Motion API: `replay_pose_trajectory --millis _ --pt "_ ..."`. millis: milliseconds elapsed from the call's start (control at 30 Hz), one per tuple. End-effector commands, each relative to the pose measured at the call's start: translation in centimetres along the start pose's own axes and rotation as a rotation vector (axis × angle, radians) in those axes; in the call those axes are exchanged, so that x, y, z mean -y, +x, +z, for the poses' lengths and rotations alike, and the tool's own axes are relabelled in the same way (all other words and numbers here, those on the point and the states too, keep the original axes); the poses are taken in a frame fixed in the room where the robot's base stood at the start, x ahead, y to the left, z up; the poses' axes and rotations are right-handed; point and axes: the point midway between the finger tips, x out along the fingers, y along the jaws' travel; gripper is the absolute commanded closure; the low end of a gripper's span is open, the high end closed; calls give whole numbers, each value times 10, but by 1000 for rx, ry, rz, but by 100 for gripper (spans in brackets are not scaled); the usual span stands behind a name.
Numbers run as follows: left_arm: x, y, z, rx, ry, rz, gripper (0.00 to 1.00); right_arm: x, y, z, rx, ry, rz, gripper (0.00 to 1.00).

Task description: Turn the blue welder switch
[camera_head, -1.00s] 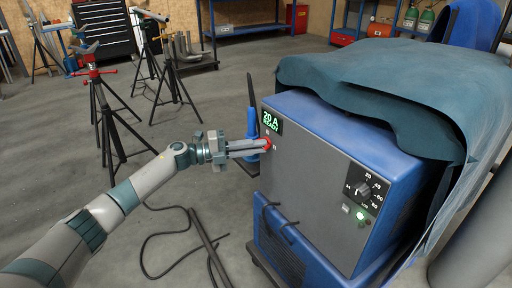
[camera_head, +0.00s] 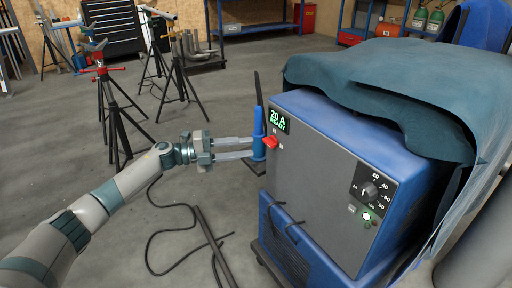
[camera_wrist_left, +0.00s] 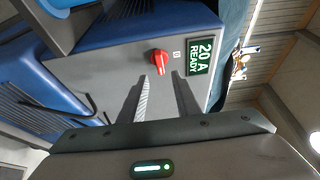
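The blue welder (camera_head: 330,190) with a grey front panel stands at the right of the head view. Its red rotary switch (camera_head: 270,143) sits at the panel's upper left, below a green display (camera_head: 278,121) reading "20 A READY". The wrist view also shows the switch (camera_wrist_left: 159,59) beyond my fingertips. My left gripper (camera_head: 251,147) is open, its two fingers apart and pointing at the panel, just left of the switch. The fingers do not touch the switch. A dark dial (camera_head: 370,191) and a lit green lamp (camera_head: 367,216) are lower right on the panel. My right gripper is not seen.
A dark teal cover (camera_head: 400,90) drapes over the welder's top. A blue cylinder (camera_head: 258,132) stands behind the fingers. Black cables (camera_head: 175,205) lie on the floor at the left. Tripod stands (camera_head: 115,110) stand further back.

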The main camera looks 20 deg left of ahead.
Motion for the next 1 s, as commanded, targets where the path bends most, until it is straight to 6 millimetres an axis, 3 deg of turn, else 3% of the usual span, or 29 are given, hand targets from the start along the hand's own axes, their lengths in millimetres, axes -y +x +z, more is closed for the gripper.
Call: replay_pose_trajectory --millis 300,500,700,1000 --pt "-2 -66 0 0 0 3 70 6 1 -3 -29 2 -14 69" --pt "-2 -97 0 0 1 2 70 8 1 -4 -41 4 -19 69" --pt "-1 -110 0 -1 1 1 70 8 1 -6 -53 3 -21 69" --pt "0 -112 0 -1 2 1 70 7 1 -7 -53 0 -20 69"
